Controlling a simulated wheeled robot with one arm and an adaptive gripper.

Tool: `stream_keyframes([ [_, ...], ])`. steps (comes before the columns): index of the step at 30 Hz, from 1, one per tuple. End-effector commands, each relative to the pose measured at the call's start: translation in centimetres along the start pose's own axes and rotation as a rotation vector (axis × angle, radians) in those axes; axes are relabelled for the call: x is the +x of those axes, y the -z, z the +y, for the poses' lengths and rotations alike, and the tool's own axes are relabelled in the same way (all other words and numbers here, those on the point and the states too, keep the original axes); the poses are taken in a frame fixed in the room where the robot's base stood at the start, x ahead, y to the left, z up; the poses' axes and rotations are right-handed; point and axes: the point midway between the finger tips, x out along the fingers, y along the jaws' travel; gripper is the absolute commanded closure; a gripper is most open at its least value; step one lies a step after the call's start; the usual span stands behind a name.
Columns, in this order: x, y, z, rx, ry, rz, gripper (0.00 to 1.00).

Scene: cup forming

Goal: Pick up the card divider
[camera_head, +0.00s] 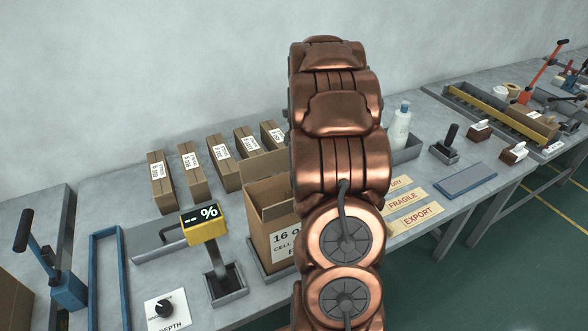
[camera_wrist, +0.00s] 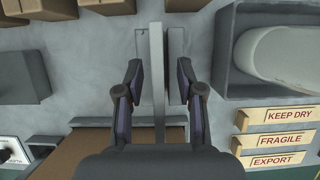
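In the wrist view my gripper (camera_wrist: 159,68) is open, with one finger on each side of an upright, thin grey panel (camera_wrist: 157,45). Visible gaps lie between the fingers and the panel in this view. A second thin grey strip stands just to its right. I cannot tell for sure which of these is the card divider, or how far below the fingertips they are. An open brown carton (camera_wrist: 65,158) lies at the bottom of the wrist view; it also shows in the head view (camera_head: 270,202). In the head view my arm hides the gripper and the panel.
Several small labelled boxes (camera_head: 192,170) stand along the back of the bench. A grey bin (camera_wrist: 226,75) with a white bottle (camera_wrist: 285,55) is to the right. Label plates (camera_wrist: 280,140) lie in front of it. A yellow gauge (camera_head: 202,224) stands left of the carton.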

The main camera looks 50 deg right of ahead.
Motion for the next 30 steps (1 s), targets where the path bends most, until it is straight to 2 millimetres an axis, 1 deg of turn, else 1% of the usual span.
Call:
stream_keyframes([
  [5, 1.21, 0.09, 0.06, 0.000, -0.002, 0.003, 0.62],
  [12, 1.34, 0.08, 0.02, 0.000, -0.001, 0.001, 0.64],
  [21, 1.32, 0.08, 0.01, 0.000, 0.000, 0.001, 0.95],
  [23, 1.32, 0.08, 0.00, 0.000, 0.000, 0.001, 1.00],
  [30, 1.32, 0.09, 0.00, 0.000, 0.000, 0.001, 1.00],
])
